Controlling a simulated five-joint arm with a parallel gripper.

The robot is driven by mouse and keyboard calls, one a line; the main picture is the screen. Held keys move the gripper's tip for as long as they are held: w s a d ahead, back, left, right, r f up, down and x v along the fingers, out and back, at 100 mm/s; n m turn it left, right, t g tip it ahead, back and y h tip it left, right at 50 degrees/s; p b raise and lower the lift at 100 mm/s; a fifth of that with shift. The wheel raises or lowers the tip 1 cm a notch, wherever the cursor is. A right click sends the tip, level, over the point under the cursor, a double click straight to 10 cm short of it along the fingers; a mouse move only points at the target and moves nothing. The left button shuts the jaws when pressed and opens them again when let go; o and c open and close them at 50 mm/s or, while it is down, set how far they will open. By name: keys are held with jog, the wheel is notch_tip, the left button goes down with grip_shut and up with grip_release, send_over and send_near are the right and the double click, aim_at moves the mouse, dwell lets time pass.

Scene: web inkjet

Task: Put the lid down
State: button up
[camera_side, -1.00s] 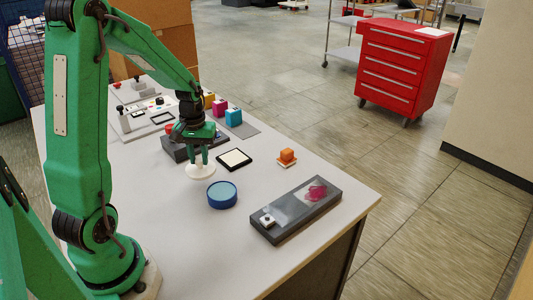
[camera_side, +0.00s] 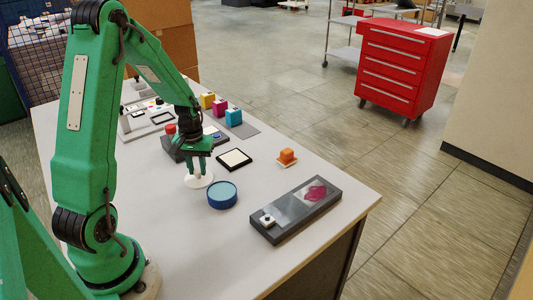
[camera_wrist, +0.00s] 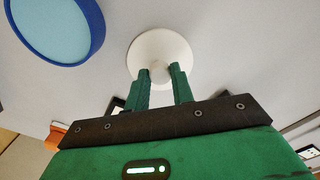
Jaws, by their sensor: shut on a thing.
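The lid is a round white disc (camera_side: 198,181) with a small knob. My gripper (camera_side: 197,171) points down and its fingers are shut on the knob. In the wrist view the lid (camera_wrist: 160,46) sits flat beyond the fingertips (camera_wrist: 160,78). It is at or just above the table; I cannot tell whether it touches. A round blue tub (camera_side: 222,203) with a light blue inside stands uncovered just right of and nearer than the lid. The tub (camera_wrist: 96,22) shows at top left in the wrist view, apart from the lid.
A dark slab (camera_side: 279,234) with a pink patch lies at the table's front right. Several coloured blocks stand farther back. The table (camera_side: 210,250) is bare in front of the tub.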

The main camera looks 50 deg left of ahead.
aim_at(198, 170)
jog(key=shift+f, duration=0.1)
jog(key=o, duration=1)
notch_tip(198, 170, up, 12)
dwell(0.5)
dwell(0.5)
